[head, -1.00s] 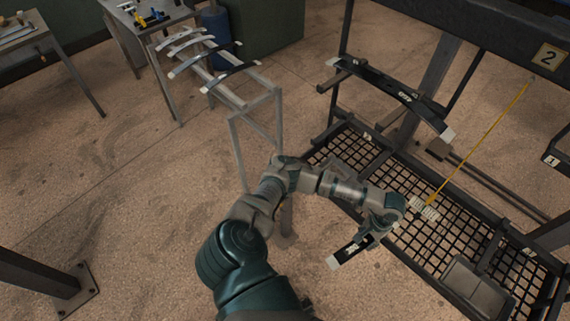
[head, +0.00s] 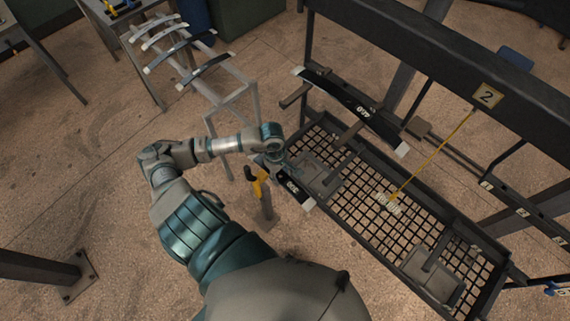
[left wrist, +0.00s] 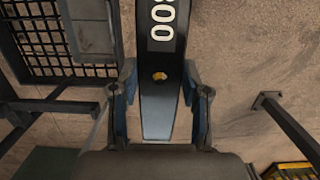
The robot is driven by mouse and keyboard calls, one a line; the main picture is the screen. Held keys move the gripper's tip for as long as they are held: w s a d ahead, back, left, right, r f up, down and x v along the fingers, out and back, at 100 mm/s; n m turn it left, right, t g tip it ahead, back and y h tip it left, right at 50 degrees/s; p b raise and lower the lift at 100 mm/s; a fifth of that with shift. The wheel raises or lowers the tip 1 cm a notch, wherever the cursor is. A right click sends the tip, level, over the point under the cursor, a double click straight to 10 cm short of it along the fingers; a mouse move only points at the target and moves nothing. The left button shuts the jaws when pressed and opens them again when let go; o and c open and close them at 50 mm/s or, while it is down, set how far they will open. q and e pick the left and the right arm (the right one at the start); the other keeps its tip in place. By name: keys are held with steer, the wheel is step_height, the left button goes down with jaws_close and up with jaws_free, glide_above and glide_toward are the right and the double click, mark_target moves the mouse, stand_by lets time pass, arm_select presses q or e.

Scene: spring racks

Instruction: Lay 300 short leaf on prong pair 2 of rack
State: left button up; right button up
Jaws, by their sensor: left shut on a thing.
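My left gripper (head: 270,163) is shut on a short dark leaf marked 300 (head: 292,189), held in front of the rack's left end. The dark rack (head: 410,45) bears a plate marked 2 (head: 487,95). A longer dark leaf (head: 352,108) with pale ends lies across two prongs (head: 348,143) of the rack; its marking is too small to read surely. The held leaf is apart from it. My right gripper is not in view.
A mesh tray (head: 345,215) lies below the prongs, with grey blocks on it. A yellow line runs from the plate to a pale tag (head: 388,203). A grey stand (head: 208,80) with several leaves is at upper left. Open floor lies left of my arm.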

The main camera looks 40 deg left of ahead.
arm_select(q)
steer(key=shift+s+d+r, duration=0.1)
steer(key=shift+d, duration=0.15)
steer(key=shift+w+b, duration=0.3)
steer(key=shift+b, duration=0.3)
steer(key=shift+w+a+f+b, duration=0.2)
steer(key=shift+w+b, duration=0.25)
steer(key=shift+w, duration=0.3)
steer(key=w+d+f+b, duration=0.1)
steer(key=w+f+b, duration=0.2)
steer(key=w+b, duration=0.6)
steer(key=shift+w+d+f, duration=0.15)
steer(key=shift+w+d, duration=0.05)
steer(key=shift+w, duration=1.8)
